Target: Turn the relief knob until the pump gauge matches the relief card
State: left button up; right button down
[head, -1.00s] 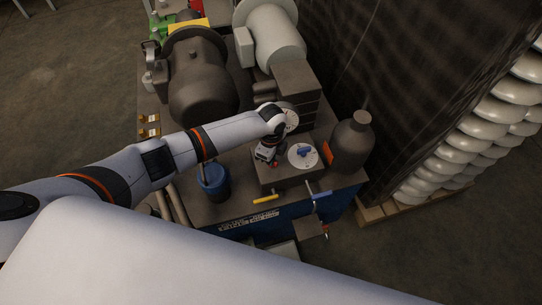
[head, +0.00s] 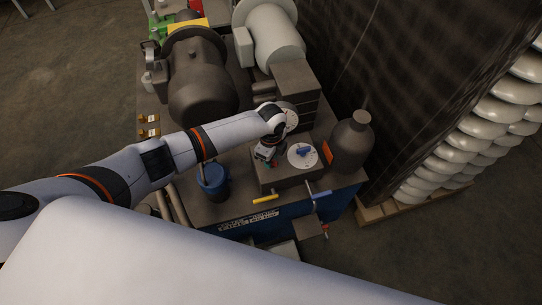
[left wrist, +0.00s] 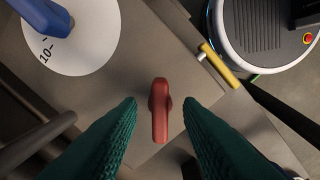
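A red knob with a narrow lever-like grip (left wrist: 160,108) stands on the brown top of the pump unit. My left gripper (left wrist: 160,112) is open, its two green fingers on either side of the red knob, with visible gaps. In the head view my left gripper (head: 267,158) hides most of that knob. A blue knob (head: 303,152) on a white dial sits to its right; it also shows in the left wrist view (left wrist: 45,15). A white round gauge (head: 291,117) is partly hidden behind my wrist; its reading is too small to tell. I cannot identify the relief card. My right gripper is out of view.
A dark bottle (head: 351,143) stands right of the dial. A blue cup (head: 213,180) stands left of my gripper. A yellow handle (head: 265,199) and a blue handle (head: 319,195) stick out at the front edge. A dark motor (head: 200,85) is behind.

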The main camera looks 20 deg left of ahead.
pick_arm(q)
notch_tip(320, 180, up, 12)
jog(key=shift+p, duration=0.3)
dwell(0.5)
